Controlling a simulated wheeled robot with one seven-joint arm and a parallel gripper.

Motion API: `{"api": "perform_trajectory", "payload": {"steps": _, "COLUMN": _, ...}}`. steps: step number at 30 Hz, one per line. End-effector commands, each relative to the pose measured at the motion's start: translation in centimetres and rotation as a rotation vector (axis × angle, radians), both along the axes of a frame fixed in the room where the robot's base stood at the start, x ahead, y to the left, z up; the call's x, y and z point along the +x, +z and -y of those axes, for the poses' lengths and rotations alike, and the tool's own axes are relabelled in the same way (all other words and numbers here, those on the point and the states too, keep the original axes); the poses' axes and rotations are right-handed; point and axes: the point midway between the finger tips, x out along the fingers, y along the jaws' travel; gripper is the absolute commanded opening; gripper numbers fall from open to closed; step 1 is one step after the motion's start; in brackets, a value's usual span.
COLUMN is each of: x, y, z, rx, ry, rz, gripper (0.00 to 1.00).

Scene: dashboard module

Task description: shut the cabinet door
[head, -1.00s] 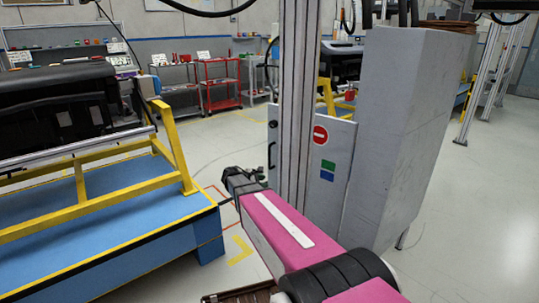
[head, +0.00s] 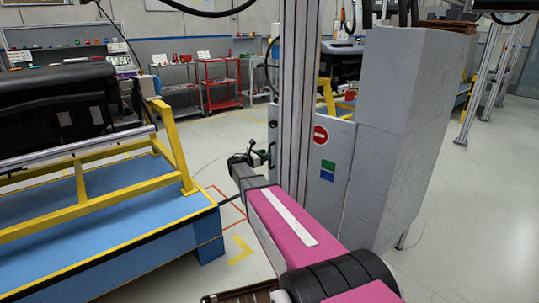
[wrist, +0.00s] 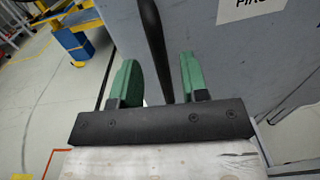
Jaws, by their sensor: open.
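The grey cabinet (head: 395,130) stands right of centre in the head view. Its door (head: 327,180) stands open to the left, with a red no-entry sign and green and blue squares on it. My gripper (head: 264,155) is at the door's left edge, by the dark handle. In the wrist view my gripper (wrist: 160,72) is open, its two green fingers apart. The dark handle bar (wrist: 153,35) runs down between them, in front of the grey door panel (wrist: 235,65). Whether the fingers touch the bar cannot be told.
A blue platform (head: 110,235) with a yellow frame (head: 170,140) stands left of my arm. A metal post (head: 296,100) hides part of the door. Red shelves (head: 220,85) stand at the back. Open floor (head: 470,220) lies right of the cabinet.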

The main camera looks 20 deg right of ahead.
Motion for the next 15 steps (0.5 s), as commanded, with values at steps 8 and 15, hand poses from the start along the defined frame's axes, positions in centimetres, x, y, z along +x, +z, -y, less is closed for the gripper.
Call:
{"api": "perform_trajectory", "payload": {"steps": 8, "x": 1.1, "y": 0.0, "z": 2.7, "rx": 0.0, "ry": 0.0, "rz": 0.001, "gripper": 0.41}}
{"api": "perform_trajectory", "payload": {"steps": 15, "x": 1.1, "y": 0.0, "z": 3.0, "rx": 0.0, "ry": 0.0, "rz": 0.001, "gripper": 0.41}}
